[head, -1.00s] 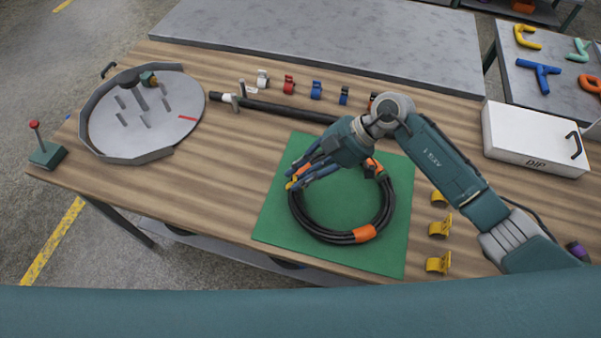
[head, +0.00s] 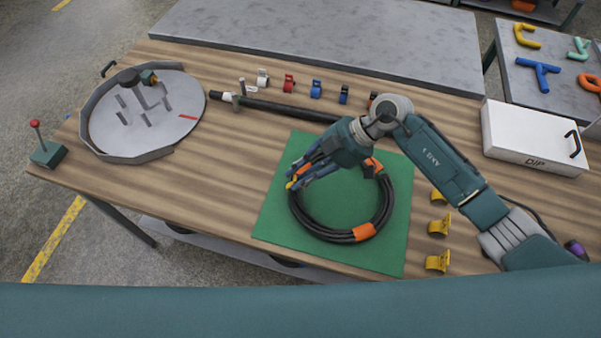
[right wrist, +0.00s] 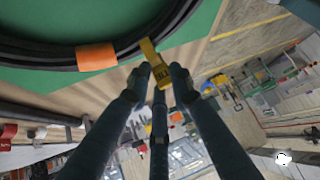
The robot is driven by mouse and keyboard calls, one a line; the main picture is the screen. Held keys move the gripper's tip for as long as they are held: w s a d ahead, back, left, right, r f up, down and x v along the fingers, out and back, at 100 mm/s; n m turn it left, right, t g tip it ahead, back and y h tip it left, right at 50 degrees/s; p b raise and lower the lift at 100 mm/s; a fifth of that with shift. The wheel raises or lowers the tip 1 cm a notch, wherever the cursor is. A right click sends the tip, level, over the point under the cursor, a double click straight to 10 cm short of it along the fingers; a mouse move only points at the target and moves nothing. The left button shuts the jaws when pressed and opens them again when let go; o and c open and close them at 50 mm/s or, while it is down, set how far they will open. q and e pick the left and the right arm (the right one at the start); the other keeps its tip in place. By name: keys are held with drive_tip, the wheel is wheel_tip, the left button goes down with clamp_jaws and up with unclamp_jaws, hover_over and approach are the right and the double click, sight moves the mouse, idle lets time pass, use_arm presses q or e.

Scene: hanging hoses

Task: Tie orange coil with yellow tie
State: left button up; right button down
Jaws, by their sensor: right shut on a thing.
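The orange coil is a round black hose coil (head: 321,234) with orange bands, lying on a green mat. One orange band (head: 365,232) is at its front right, and another shows in the right wrist view (right wrist: 97,57). My right gripper (head: 297,178) is above the coil's left side, shut on a yellow tie (head: 291,185). In the right wrist view the yellow tie (right wrist: 156,66) is between the fingertips and overlaps the coil's edge. I cannot tell whether it encircles the hose. The fingers partly hide the coil's left side. My left gripper is not in view.
Several yellow clips, including one (head: 439,227), stand right of the green mat (head: 283,222). Coloured clips and a black rod (head: 285,109) lie behind it. A white box (head: 530,138) is at the right, a round grey tray (head: 103,137) at the left. The table's front left is clear.

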sight(296, 192)
drive_tip(key=shift+f+b, duration=0.35)
drive_tip(key=shift+f, duration=0.55)
drive_tip(key=shift+f, duration=0.65)
drive_tip(key=shift+s+d+f+b, duration=0.1)
drive_tip(key=shift+s+f+b, duration=0.15)
drive_tip(key=shift+f+b, duration=0.25)
drive_tip(key=shift+s+d+f, duration=0.1)
drive_tip(key=shift+s+f, duration=0.05)
drive_tip(key=shift+f, duration=0.05)
idle(0.3)
drive_tip(key=c, duration=1.6)
unclamp_jaws()
drive_tip(key=shift+o, duration=0.7)
drive_tip(key=shift+w+f, duration=0.1)
drive_tip(key=shift+w, duration=0.1)
drive_tip(key=shift+r, duration=0.2)
